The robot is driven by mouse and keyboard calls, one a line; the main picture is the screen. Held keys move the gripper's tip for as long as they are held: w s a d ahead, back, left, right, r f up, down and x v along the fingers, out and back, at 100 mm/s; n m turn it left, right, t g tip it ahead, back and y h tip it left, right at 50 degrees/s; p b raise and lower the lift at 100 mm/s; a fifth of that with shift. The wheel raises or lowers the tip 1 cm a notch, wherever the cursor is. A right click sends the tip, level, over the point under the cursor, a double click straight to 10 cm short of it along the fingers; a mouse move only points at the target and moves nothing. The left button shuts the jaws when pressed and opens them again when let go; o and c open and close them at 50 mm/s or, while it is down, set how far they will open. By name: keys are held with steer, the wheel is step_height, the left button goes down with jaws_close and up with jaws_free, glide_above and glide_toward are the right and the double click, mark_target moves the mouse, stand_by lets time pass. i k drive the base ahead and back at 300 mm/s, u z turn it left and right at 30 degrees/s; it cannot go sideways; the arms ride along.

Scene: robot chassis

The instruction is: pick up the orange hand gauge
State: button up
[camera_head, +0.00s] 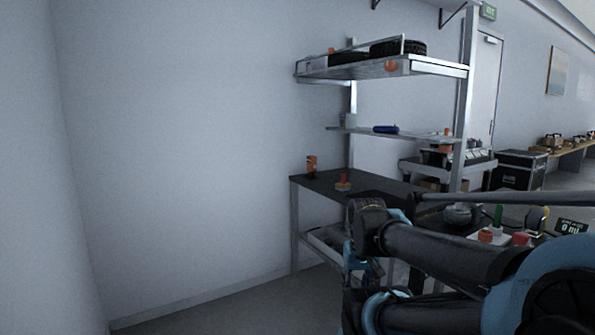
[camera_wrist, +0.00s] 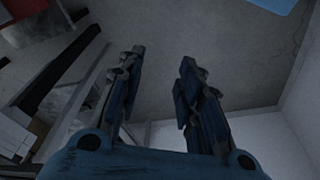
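Several small orange things show in the head view, and they are too small to tell which is the hand gauge. One upright orange item (camera_head: 311,163) stands at the left back of the dark workbench (camera_head: 375,184). A red-orange item (camera_head: 342,182) sits a little to its right. My gripper (camera_wrist: 162,60) is open and empty in the wrist view, its two blue fingers apart. In the head view, my arm hangs in front of the bench, with the blue gripper partly visible below the bench top level. No orange item shows between the fingers.
A shelf (camera_head: 440,67) above the bench holds dark round parts and an orange item (camera_head: 391,67). A middle shelf (camera_head: 360,131) holds a blue object (camera_head: 385,129). Floor at left is clear.

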mark_target(311, 160)
steer(key=u, duration=0.25)
steer(key=i, duration=0.5)
steer(key=u, duration=0.7)
steer(key=i, duration=2.1)
steer(key=z, duration=0.45)
steer(key=i, duration=0.55)
steer(key=z, duration=0.25)
